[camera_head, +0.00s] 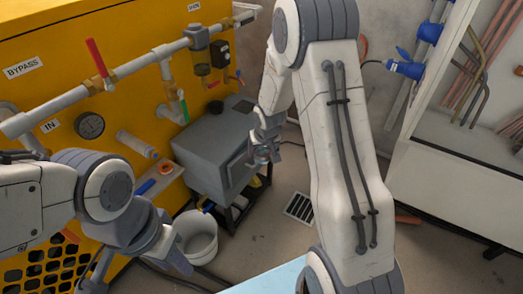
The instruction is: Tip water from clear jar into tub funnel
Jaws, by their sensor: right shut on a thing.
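My right gripper (264,152) hangs in front of the grey box-shaped tank, right of the white tub. It is shut on a small, clear-looking thing, which seems to be the clear jar (262,159). The jar is mostly hidden by the fingers, and I cannot make out water in it or its tilt. The white tub (203,247) stands on the floor at lower centre, below and left of the right gripper. I cannot make out a funnel on it.
The grey tank (212,150) sits on a dark stand. A floor grate (300,207) lies right of the stand. A light blue surface (268,278) shows at the bottom.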

